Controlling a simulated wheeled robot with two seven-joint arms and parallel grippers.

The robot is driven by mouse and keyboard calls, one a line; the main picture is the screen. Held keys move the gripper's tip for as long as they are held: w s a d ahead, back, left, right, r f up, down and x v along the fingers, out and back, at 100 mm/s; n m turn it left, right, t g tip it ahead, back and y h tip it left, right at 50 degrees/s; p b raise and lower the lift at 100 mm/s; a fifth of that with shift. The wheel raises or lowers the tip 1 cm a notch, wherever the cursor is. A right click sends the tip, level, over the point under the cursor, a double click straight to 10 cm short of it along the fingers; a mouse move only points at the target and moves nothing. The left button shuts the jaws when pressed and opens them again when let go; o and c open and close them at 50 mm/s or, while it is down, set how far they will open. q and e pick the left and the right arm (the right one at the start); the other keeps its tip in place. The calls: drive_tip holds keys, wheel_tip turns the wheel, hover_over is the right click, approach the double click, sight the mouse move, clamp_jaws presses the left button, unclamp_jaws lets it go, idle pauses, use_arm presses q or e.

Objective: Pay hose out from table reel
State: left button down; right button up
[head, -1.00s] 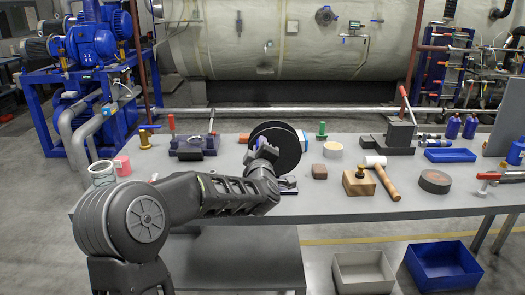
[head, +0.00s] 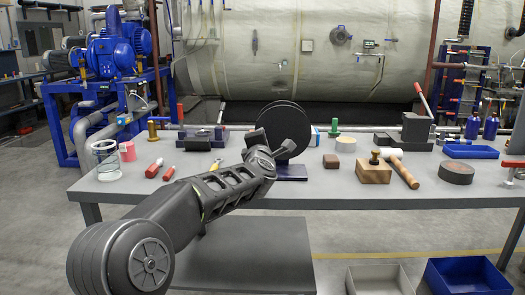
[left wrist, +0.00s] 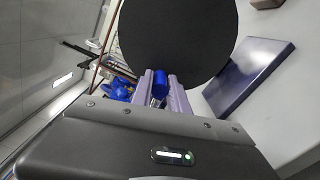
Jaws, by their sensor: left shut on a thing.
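The table reel shows in the head view as a large black disc (head: 284,122) standing upright on a dark blue base (head: 291,173) on the grey table. It also fills the top of the left wrist view (left wrist: 180,40), with its base plate (left wrist: 250,72) to the right. My left gripper (left wrist: 160,92) is right in front of the disc, shut on a small blue cylindrical piece (left wrist: 160,80). I cannot tell whether this is the hose end or a handle. In the head view the left gripper (head: 272,148) overlaps the reel's near side. No paid-out hose is visible. My right gripper is not in view.
On the grey table (head: 330,195), red-handled tools (head: 155,168) and a glass jar (head: 105,160) lie left. A wooden block (head: 373,172), a mallet (head: 404,172) and a dark round disc (head: 456,173) lie right. Bins (head: 380,280) stand on the floor in front.

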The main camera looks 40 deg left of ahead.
use_arm(q)
drive_tip(key=f+n+b, duration=0.1)
drive_tip(key=n+b, duration=0.2)
drive_tip(key=w+d+f+n+b, duration=0.1)
drive_tip(key=f+n+b, duration=0.1)
drive_tip(key=n+b, duration=0.1)
drive_tip(key=d+f+n+b, duration=0.1)
drive_tip(key=f+n+b, duration=0.1)
drive_tip(key=n+b, duration=0.1)
drive_tip(key=shift+w+b, duration=0.2)
drive_tip(key=shift+b, duration=0.25)
drive_tip(key=n, duration=0.1)
drive_tip(key=n+b, duration=0.2)
drive_tip(key=shift+w+d+f, duration=0.2)
drive_tip(key=shift+w+d, duration=0.15)
drive_tip(key=shift+d, duration=0.05)
drive_tip(key=shift+w+d+n+b, duration=0.2)
drive_tip(key=shift+n+b, duration=0.15)
drive_tip(key=shift+n, duration=0.15)
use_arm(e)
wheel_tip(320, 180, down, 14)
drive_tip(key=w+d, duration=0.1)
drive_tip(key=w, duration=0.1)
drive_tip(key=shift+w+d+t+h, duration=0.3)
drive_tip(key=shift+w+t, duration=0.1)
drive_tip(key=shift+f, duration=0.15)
use_arm(q)
drive_tip(key=c, duration=1.3)
unclamp_jaws()
